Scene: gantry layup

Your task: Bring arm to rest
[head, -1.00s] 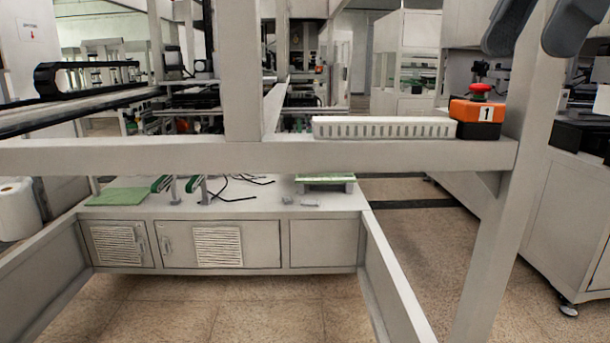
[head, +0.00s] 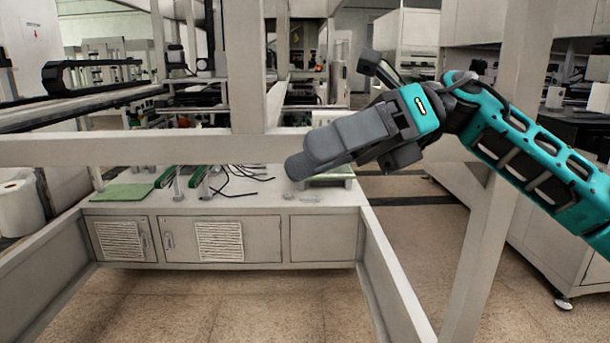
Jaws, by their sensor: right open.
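My right arm comes in from the right, teal with dark joints. Its grey gripper (head: 330,113) points left in front of the frame's white cross beam, with the fingers spread and nothing seen between them. The arm and gripper hide the right part of the beam. My left gripper is not in view.
The white cross beam (head: 120,151) and a right upright post (head: 470,290) stand close to the arm. Beyond is a white bench (head: 240,203) with a green mat (head: 122,192) and black cables (head: 240,190). A paper roll (head: 18,205) is at left. Floor (head: 220,305) below is clear.

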